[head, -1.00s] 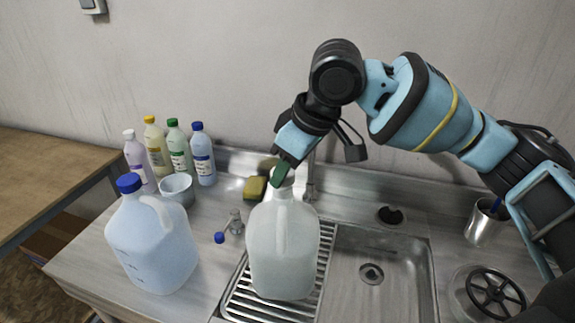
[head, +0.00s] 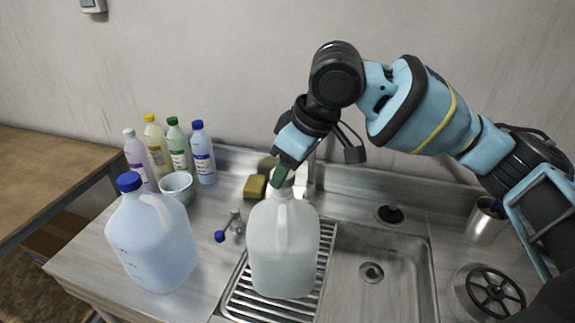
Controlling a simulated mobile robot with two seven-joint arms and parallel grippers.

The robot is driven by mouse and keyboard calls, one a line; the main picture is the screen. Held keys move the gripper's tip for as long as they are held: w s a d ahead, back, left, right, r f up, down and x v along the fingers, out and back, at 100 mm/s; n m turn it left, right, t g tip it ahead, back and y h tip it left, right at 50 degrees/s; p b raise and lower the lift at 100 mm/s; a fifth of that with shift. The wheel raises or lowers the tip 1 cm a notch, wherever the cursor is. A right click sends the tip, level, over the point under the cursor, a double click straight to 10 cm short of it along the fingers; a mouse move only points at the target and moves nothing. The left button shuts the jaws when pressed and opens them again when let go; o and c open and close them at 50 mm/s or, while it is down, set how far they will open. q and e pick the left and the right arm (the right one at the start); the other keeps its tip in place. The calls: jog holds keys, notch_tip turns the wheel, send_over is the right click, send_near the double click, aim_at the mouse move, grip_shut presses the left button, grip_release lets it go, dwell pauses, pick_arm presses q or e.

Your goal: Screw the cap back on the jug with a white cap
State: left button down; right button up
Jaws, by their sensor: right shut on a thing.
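A translucent jug (head: 283,248) with a handle stands upright on the ribbed drainboard left of the sink basin. My right gripper (head: 282,176) is directly over its neck, pointing down, with its green fingertips at the mouth. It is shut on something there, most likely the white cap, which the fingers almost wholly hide. I cannot tell whether the cap sits on the neck or just above it. My left gripper is not in view.
A second jug with a blue cap (head: 157,240) stands at left on the counter. Behind it are a white bowl (head: 177,188) and several bottles (head: 202,155). The sink basin (head: 385,265) is empty.

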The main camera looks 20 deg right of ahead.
jog(key=shift+f, duration=1.15)
dwell(1.8)
jog(key=m, duration=0.2)
jog(key=m+h, duration=0.1)
jog(key=m, duration=0.1)
jog(key=m+t, duration=0.1)
jog(key=shift+s+a+f+m+h, duration=0.15)
jog(key=shift+a+m+h, duration=0.1)
jog(key=shift+m+h, duration=0.15)
jog(key=m+h, duration=0.1)
jog(key=m, duration=0.2)
jog(key=shift+a, duration=0.2)
jog(key=shift+m+h, duration=0.6)
jog(key=shift+m, duration=0.7)
